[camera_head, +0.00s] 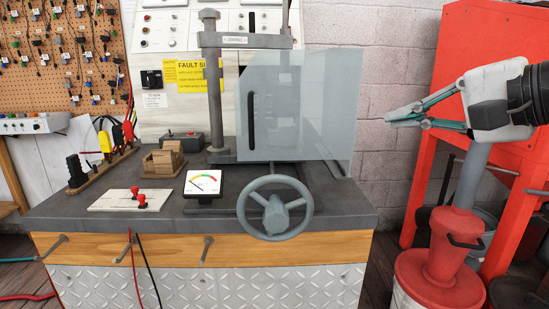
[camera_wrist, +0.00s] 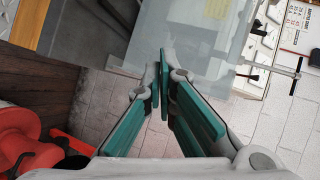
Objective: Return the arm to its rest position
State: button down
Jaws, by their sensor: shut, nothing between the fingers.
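My gripper (camera_head: 391,117) is at the right of the head view, in the air to the right of the workbench, pointing left. Its teal-padded fingers (camera_wrist: 159,82) come together at the tips in the wrist view, with nothing between them. It touches nothing that I can see. The clear guard panel (camera_head: 300,105) of the bench press stands to its left, with a gap between. The panel also shows beyond the fingertips in the wrist view (camera_wrist: 190,40).
A red frame (camera_head: 420,185) and a red-lidded bucket (camera_head: 440,280) stand below and around my arm. A brick wall (camera_head: 375,50) lies behind.

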jog(key=s+a+f+n+g+h, duration=0.2)
jog(key=s+a+f+n+g, duration=0.45)
jog(key=s+f, duration=0.75)
jog(key=s+d+f+n+g+h, duration=0.1)
jog(key=s+d+f+g+h, duration=0.25)
jog(key=s, duration=0.25)
jog(key=s+d+f+n+g+h, duration=0.2)
jog(key=s+f, duration=0.3)
jog(key=s, duration=0.1)
notch_tip(320, 180, up, 33)
jog(key=d+t+p, duration=0.1)
jog(key=t+p, duration=0.3)
jog(key=p, duration=2.7)
jog(key=shift+s+f, duration=0.2)
jog(key=shift+s, duration=0.05)
jog(key=shift+h, duration=0.25)
